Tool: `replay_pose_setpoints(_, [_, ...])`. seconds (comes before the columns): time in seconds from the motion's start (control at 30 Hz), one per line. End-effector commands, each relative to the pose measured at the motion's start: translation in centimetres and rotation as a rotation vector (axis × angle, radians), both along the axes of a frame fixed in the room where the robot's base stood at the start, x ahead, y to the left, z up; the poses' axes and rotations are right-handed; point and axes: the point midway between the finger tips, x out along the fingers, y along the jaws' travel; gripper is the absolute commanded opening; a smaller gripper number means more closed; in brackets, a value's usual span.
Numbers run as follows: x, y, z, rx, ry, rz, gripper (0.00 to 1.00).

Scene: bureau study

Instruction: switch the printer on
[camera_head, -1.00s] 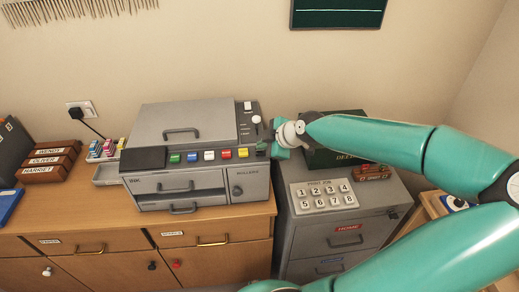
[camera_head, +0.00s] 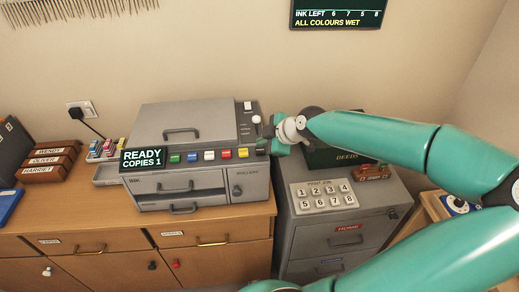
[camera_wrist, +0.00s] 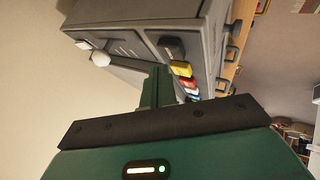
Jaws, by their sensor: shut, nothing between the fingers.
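The grey printer (camera_head: 180,135) stands on the wooden cabinet, with its lid down. Its small display (camera_head: 143,158) is lit and reads "READY COPIES 1". A row of coloured buttons (camera_head: 209,155) runs along its front edge, and a white knob (camera_head: 256,119) and a white switch (camera_head: 247,105) sit on its right side panel. The knob also shows in the wrist view (camera_wrist: 99,58). My gripper (camera_head: 266,139) is shut and empty at the printer's right end, close to the side panel; I cannot tell whether it touches. The wrist view shows the shut green fingers (camera_wrist: 157,87) near the yellow button.
A grey filing cabinet (camera_head: 375,222) with a numbered keypad (camera_head: 323,195) stands to the right, a dark green box (camera_head: 325,155) on it. Ink bottles (camera_head: 107,149) and name blocks (camera_head: 52,160) are at left. A wall screen (camera_head: 338,15) reads "INK LEFT" and "ALL COLOURS WET".

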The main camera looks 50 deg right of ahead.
Motion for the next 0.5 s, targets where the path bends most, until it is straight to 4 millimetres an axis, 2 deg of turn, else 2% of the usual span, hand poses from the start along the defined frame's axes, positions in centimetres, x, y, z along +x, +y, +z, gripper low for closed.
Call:
replay_pose_setpoints(0.17, [0.0, 0.0, 0.1, 0.000, -0.001, -0.001, 0.00])
replay_pose_setpoints(0.5, [0.0, -0.1, 3.0, -0.002, -0.001, -0.001, 0.00])
